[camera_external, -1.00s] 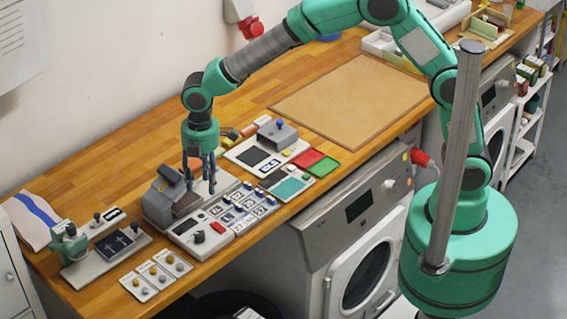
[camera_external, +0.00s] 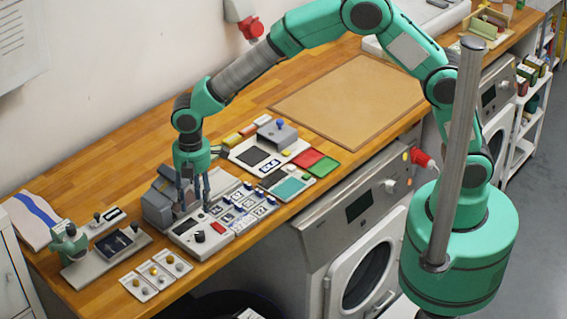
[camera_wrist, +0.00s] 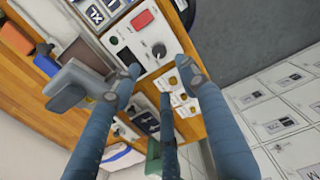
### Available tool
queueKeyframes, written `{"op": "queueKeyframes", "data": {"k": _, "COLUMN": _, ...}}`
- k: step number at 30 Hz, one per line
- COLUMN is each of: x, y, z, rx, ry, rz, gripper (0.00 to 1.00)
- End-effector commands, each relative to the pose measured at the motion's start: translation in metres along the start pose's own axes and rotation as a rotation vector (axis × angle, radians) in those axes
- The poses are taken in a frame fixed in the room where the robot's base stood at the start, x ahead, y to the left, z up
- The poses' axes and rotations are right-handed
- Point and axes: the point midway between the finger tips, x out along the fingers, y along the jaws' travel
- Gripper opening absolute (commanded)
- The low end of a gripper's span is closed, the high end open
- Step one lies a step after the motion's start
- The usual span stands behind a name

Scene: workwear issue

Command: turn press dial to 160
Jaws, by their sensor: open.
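The press dial (camera_external: 200,237) is a small dark round knob on the front of the pale grey press panel (camera_external: 172,236). In the wrist view the dial (camera_wrist: 159,49) is at top centre, and its pointer setting is too small to read. A dark display and a red button (camera_external: 217,228) are on the same panel. The grey press (camera_external: 157,205) stands behind the panel. My gripper (camera_external: 192,207) points down over the press area, behind the dial and apart from it. In the wrist view my open fingers (camera_wrist: 160,72) reach up towards the panel with nothing between them.
Labelled tiles (camera_external: 240,205) lie right of the panel. Small cards with knobs (camera_external: 155,275) lie in front left, and a grey fixture with a green part (camera_external: 70,244) stands at far left. A red mat and a green mat are farther right.

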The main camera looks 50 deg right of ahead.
Motion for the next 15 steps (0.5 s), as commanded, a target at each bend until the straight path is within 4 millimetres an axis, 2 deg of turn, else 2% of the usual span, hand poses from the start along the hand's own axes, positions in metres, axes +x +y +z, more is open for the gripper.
{"op": "queueKeyframes", "data": {"k": 15, "x": 0.08, "y": -0.001, "z": 0.001, "rx": 0.0, "ry": -0.002, "rz": -0.003, "gripper": 0.43}}
